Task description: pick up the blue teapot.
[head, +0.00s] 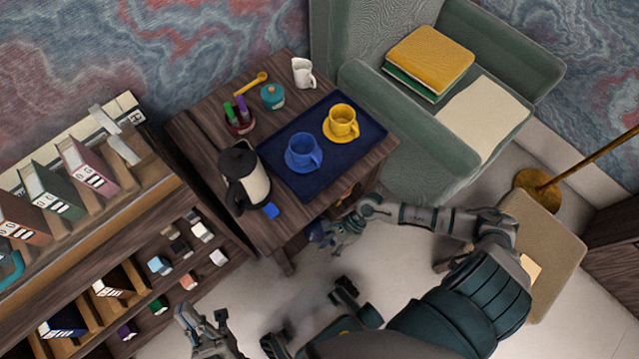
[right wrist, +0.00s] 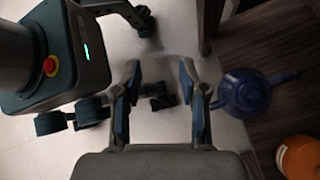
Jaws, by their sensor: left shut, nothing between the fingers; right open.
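In the right wrist view, the blue teapot (right wrist: 245,93) stands on a dark wooden surface, with its spout pointing right. My right gripper (right wrist: 160,95) is open and empty, and the teapot is apart from it, just right of the right-hand finger. In the head view my right gripper (head: 332,231) is low beside the front edge of the wooden table. I cannot clearly make out the teapot in the head view. My left gripper (head: 203,316) is shut and empty at the lower left, away from the table.
An orange round object (right wrist: 300,158) sits near the teapot. On the tabletop are a blue tray (head: 285,178) with a blue cup (head: 303,148) and yellow cup (head: 341,120), and a black-and-white kettle (head: 250,180). A green armchair (head: 420,140) stands right; shelves (head: 160,240) stand left.

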